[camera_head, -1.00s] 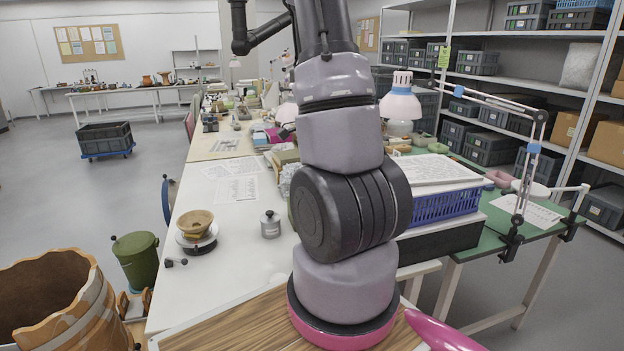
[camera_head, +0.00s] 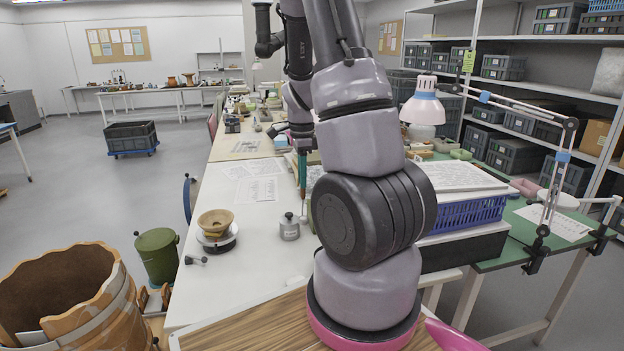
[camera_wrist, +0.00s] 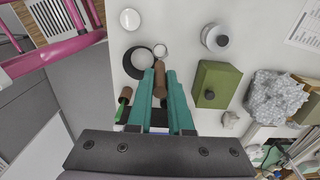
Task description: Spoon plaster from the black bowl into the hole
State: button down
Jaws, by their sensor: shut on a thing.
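My gripper (camera_wrist: 160,92) has teal fingers shut on the brown handle of a spoon (camera_wrist: 159,78) in the wrist view. A small pale round end (camera_wrist: 161,51) shows beyond the handle, likely the spoon's bowl. The black bowl (camera_wrist: 126,65), with pale stuff inside, is on the white table beside that end; I cannot tell whether they touch. In the head view my gripper (camera_head: 302,172) points down over the table, partly hidden by my arm. The black bowl is not clear there. I cannot make out the hole in either view.
A grey metal canister (camera_head: 289,228) and a tan bowl on a round stand (camera_head: 216,222) are on the white table. A green box (camera_wrist: 214,84) and a crumpled grey bundle (camera_wrist: 276,98) lie right of the gripper. A large jagged-rimmed vessel (camera_head: 110,318) stands at front left.

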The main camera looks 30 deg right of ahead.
jog(key=w+a, duration=1.1)
jog(key=w, duration=0.2)
jog(key=w+a, duration=1)
jog(key=w, duration=0.3)
jog(key=s+a+f+t+h, duration=0.4)
jog(key=s+f+t, duration=0.8)
jog(key=s+t, duration=0.1)
jog(key=shift+s+f, duration=0.2)
jog(key=shift+f, duration=0.05)
dwell(1.4)
jog(key=shift+a, duration=0.1)
dwell(0.8)
